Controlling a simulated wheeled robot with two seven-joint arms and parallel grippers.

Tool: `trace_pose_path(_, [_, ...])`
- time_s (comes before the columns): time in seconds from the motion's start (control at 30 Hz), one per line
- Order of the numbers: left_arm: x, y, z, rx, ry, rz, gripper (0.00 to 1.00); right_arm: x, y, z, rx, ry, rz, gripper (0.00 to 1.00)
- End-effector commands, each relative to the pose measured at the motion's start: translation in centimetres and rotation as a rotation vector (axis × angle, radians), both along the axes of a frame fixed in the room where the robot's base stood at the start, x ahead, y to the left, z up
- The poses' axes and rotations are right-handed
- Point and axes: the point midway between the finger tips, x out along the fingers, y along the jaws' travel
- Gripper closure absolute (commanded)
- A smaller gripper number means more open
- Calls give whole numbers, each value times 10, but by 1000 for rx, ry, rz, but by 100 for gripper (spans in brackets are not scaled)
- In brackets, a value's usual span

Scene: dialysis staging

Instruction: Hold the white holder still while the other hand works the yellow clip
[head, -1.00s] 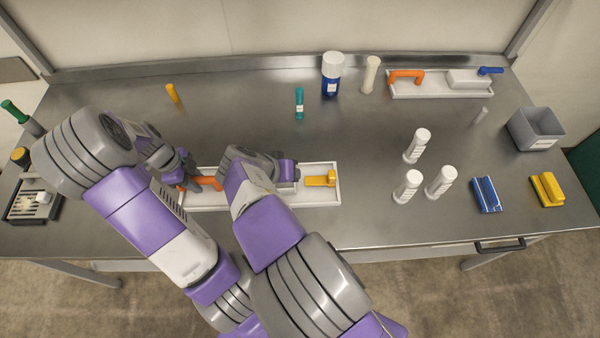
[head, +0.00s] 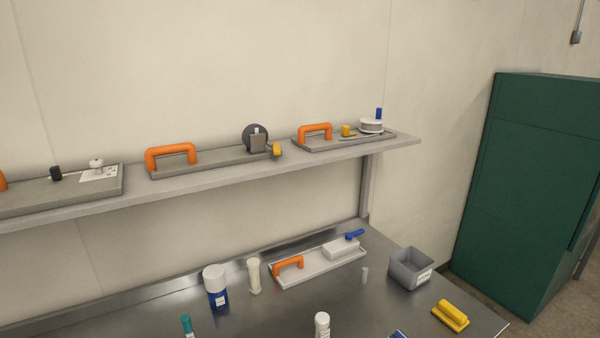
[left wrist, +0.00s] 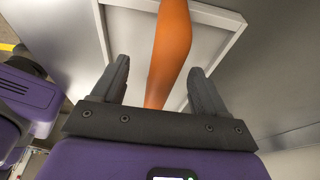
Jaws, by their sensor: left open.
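In the left wrist view, my left gripper (left wrist: 158,76) is open, with one finger on each side of an orange handle (left wrist: 173,40). A gap shows between the handle and each finger. The handle crosses over a white tray (left wrist: 211,15) with a raised rim. The white holder and the yellow clip cannot be made out; the head view is turned away from that tray. A purple and dark part of my own body shows at the left wrist view's left edge. My right gripper's fingers are in neither current view.
In the head view, another white tray (head: 300,277) has an orange handle and a blue lever. A grey bin (head: 410,268), yellow block (head: 451,315), blue-and-white bottle (head: 215,287) and pale cylinder (head: 254,276) stand on the bench. A shelf (head: 225,185) above holds grey trays.

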Motion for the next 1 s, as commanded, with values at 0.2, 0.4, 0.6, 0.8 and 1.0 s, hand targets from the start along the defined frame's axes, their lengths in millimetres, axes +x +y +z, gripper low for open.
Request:
trace_pose_path(0.2, [0, 0, 0, 0, 0, 0, 26, 0, 0, 0, 0, 0, 0, 100])
trace_pose_path(0.4, [0, 0, 5, 0, 0, 0, 26, 0, 0, 4, 0, 0, 0, 100])
trace_pose_path(0.6, [0, 0, 19, 1, 0, 0, 26, 0, 0, 15, 0, 0, 0, 100])
trace_pose_path(0.8, [0, 1, 33, 1, 0, 1, 26, 0, 0, 25, 0, 0, 0, 100])
trace_pose_path(1.0, [0, 0, 48, 1, 0, 0, 26, 0, 0, 36, 0, 0, 0, 100])
